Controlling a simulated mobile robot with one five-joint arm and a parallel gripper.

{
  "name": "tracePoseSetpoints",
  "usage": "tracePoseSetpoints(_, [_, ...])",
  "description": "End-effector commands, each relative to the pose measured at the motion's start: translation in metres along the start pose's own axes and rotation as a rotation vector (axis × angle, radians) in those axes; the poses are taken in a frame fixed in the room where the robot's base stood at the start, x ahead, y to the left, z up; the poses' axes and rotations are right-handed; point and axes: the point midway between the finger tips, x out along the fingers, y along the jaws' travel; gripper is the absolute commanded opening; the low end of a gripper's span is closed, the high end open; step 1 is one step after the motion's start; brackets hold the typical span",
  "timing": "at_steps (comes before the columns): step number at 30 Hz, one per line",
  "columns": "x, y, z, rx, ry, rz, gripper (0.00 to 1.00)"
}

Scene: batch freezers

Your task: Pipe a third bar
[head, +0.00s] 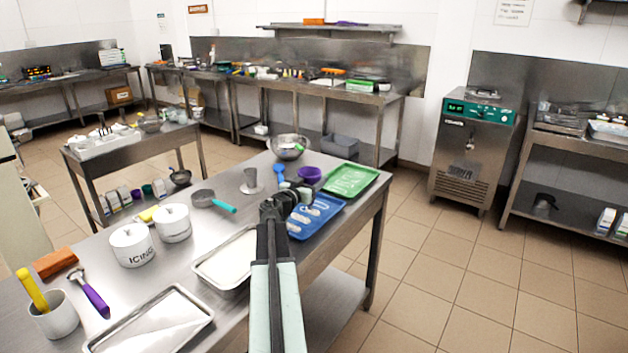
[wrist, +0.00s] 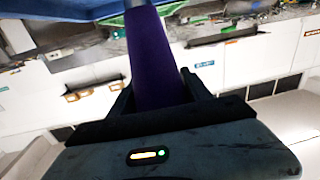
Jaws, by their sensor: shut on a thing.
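My gripper (head: 284,203) is over the near left edge of a blue tray (head: 327,222) on the steel table. In the wrist view it is shut on a purple tapered thing (wrist: 153,60), which points up and away between the fingers. I cannot tell for sure that it is a piping bag. The blue tray carries pale, short piped bars (head: 306,214); my gripper hides part of the tray, so I cannot count them surely. In the head view the held thing is mostly hidden behind my gripper.
A green tray (head: 373,174), purple bowl (head: 310,174) and metal bowl (head: 290,147) stand beyond the blue tray. A white-lined tray (head: 228,258), a scoop with a teal handle (head: 203,198) and two white canisters (head: 132,246) are to the left. The floor at right is clear.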

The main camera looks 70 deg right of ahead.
Motion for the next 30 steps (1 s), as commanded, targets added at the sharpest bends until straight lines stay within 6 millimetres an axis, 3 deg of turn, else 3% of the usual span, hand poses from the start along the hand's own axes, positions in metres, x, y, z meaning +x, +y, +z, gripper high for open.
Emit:
tracePoseSetpoints(17, [0.002, -0.023, 0.000, 0.000, 0.000, 0.000, 0.18])
tracePoseSetpoints(30, [0.002, -0.024, 0.000, 0.000, 0.000, 0.000, 0.18])
